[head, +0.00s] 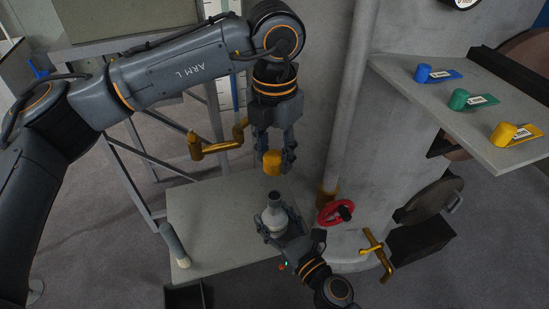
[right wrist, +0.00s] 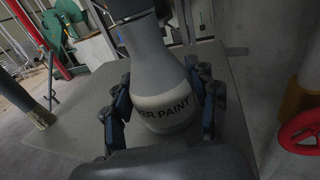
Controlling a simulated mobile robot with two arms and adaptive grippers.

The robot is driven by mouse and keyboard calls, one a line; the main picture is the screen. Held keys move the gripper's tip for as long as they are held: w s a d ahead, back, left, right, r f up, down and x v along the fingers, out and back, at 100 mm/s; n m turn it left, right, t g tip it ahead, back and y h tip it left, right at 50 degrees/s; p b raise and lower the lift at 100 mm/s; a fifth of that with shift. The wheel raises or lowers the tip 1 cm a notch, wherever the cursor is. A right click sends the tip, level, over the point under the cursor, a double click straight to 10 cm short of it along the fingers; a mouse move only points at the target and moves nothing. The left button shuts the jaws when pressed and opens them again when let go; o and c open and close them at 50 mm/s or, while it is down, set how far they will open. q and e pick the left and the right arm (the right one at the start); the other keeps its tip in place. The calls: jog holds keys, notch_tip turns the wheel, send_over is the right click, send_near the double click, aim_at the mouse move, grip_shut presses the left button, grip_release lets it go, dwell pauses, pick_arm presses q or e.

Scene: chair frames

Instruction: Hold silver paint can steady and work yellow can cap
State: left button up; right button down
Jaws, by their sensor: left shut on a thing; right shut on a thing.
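The silver paint can (head: 275,219) is a grey bottle-shaped can with a narrow neck and a dark, uncapped top. It stands upright at the grey table. My right gripper (head: 284,237) is shut around its lower body. In the right wrist view the fingers (right wrist: 166,105) flank the can (right wrist: 160,75), whose pale label ends in "ER PAINT"; its top is out of frame. My left gripper (head: 273,152) points down, shut on the yellow cap (head: 272,163). The cap is above the can's neck, with a visible gap between them.
The grey table (head: 205,215) has free room left of the can. A red valve wheel (head: 335,211) and a brass handle (head: 376,255) are on the right. A shelf (head: 440,105) holds blue, green and yellow tagged pieces.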

jog(key=shift+s+f, duration=0.15)
jog(key=shift+f, duration=0.25)
jog(key=c, duration=0.6)
grip_release()
jog(key=shift+o, duration=1.4)
jog(key=shift+r, duration=0.15)
jog(key=shift+r, duration=0.1)
